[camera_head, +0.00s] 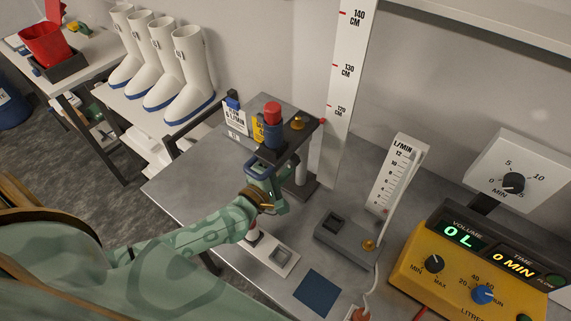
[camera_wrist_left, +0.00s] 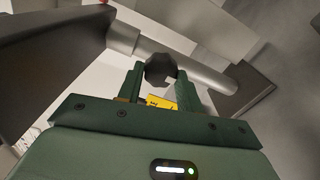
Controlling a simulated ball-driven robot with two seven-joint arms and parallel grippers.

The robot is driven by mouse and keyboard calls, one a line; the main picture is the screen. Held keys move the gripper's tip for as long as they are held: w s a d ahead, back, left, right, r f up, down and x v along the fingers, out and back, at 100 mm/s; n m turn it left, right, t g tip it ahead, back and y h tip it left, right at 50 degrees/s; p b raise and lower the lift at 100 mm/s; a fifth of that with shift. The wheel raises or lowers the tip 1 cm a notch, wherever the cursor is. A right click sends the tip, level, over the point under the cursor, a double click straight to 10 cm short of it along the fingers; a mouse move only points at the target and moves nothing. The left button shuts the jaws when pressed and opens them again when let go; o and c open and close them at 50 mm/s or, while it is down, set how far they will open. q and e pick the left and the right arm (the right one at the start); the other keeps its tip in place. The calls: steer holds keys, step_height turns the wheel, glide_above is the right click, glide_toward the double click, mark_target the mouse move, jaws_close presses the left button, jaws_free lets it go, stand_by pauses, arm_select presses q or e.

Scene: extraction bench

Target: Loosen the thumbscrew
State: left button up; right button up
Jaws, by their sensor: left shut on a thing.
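The thumbscrew, a dark faceted knob (camera_wrist_left: 160,69), sits between the two green fingers of my left gripper (camera_wrist_left: 159,84) in the left wrist view. The fingers are shut on it from both sides. In the head view my left gripper (camera_head: 270,178) is raised under the dark arm of a stand (camera_head: 307,135), and it hides the knob there. The stand's grey post (camera_head: 301,170) rises behind the gripper; the wrist view shows a grey post (camera_wrist_left: 185,67) beside the knob. My right gripper is not in view.
A red-topped blue cylinder (camera_head: 273,130) and a brass knob (camera_head: 297,124) are on top of the stand. A flowmeter (camera_head: 395,175) and a yellow pump box (camera_head: 470,265) stand to the right. White boots (camera_head: 190,75) are at the back left. A blue pad (camera_head: 317,292) lies in front.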

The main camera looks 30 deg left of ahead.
arm_select(q)
steer(key=o, duration=1)
